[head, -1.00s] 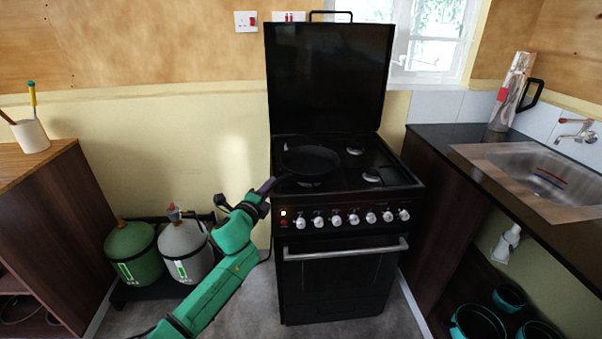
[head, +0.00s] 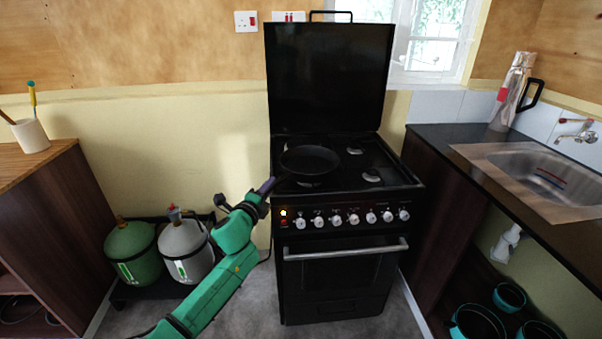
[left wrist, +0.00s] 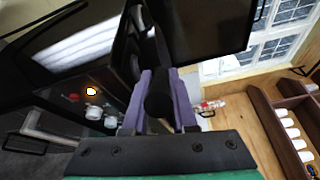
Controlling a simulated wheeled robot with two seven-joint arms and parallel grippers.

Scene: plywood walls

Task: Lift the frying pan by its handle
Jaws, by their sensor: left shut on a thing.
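The black frying pan (head: 309,160) is over the left side of the black stove's (head: 347,185) hob in the head view. Its handle points toward the front left. My left gripper (head: 267,186) is at the stove's front left corner, shut on the pan's handle. In the left wrist view the purple fingers of my left gripper (left wrist: 158,100) stand on both sides of the dark handle (left wrist: 158,98). Whether the pan's base touches the hob is hard to tell. My right gripper is out of view.
The stove's raised lid (head: 328,75) stands behind the hob. A counter with a sink (head: 540,175) is on the right. A wooden cabinet (head: 50,230) is at far left.

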